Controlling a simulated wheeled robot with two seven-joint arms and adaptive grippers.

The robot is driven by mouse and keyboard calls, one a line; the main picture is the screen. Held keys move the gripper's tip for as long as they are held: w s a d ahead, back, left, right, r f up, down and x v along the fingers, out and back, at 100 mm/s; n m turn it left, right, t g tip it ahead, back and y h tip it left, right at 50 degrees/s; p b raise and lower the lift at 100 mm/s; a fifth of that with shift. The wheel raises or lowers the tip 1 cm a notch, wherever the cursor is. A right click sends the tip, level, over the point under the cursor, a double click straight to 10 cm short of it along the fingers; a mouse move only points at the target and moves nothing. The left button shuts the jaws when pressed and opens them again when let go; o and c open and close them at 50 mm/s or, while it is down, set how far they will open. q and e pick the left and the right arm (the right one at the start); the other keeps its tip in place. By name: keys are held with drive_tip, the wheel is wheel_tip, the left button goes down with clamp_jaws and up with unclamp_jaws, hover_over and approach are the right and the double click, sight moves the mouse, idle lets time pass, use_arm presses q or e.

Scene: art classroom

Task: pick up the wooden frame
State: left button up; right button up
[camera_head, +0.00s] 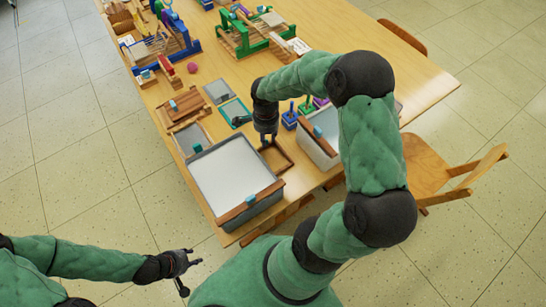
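A small brown wooden frame (286,165) lies on the table, between a large grey tub and a smaller grey box. My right gripper (268,140) points down right over the frame's far edge. Its fingertips are small and dark, so I cannot tell whether they are open or touch the frame. My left gripper (192,276) is low at the left, over the floor and away from the table; its fingers are spread apart with nothing between them.
The large grey tub (205,180) and the smaller box (309,149) flank the frame closely. Blue and green stands (289,117) are just beyond. Wooden pieces (183,107) lie to the left; looms stand farther back. A wooden chair (428,176) is at the right.

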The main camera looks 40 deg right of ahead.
sight(267, 142)
wheel_tip(267, 142, down, 3)
drive_tip(key=shift+f+b, duration=0.2)
drive_tip(key=shift+b, duration=0.3)
drive_tip(key=shift+r, duration=0.1)
clamp_jaws()
wheel_tip(267, 142, up, 18)
drive_tip(key=p, duration=0.6)
